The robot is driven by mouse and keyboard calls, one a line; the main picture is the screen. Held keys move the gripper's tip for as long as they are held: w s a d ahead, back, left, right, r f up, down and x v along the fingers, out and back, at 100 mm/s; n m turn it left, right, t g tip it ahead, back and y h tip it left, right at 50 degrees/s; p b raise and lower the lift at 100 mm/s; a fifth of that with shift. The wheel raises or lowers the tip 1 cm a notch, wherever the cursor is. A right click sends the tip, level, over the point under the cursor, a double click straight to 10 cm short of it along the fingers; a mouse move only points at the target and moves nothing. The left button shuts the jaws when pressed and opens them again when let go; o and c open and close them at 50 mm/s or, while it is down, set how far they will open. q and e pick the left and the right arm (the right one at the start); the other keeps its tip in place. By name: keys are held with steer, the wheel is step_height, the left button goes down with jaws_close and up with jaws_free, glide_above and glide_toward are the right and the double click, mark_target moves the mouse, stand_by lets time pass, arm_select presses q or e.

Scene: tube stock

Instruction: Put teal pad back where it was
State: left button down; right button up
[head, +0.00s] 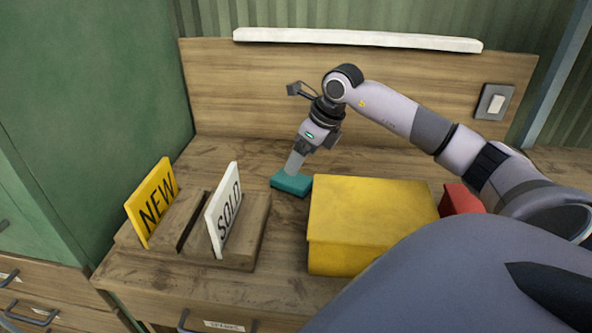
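The teal pad (291,184) is a small flat block at the middle of the wooden desk, just left of the yellow box. My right gripper (294,168) comes in from the right, reaches over behind the yellow box and points down at the pad. Its fingers are seen edge-on and meet the pad's top at the back. I cannot tell whether they are closed on the pad or only touching it. The pad looks to be at or very near the desk top. My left gripper is not in view.
A yellow box (365,215) stands right of the pad, with a red object (460,199) partly hidden behind it. At left, a wooden holder (245,245) carries a yellow NEW sign (152,203) and a white SOLD sign (224,212). The desk behind the holder is clear.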

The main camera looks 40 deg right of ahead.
steer(key=v, duration=0.5)
steer(key=shift+f, duration=0.15)
stand_by(0.4)
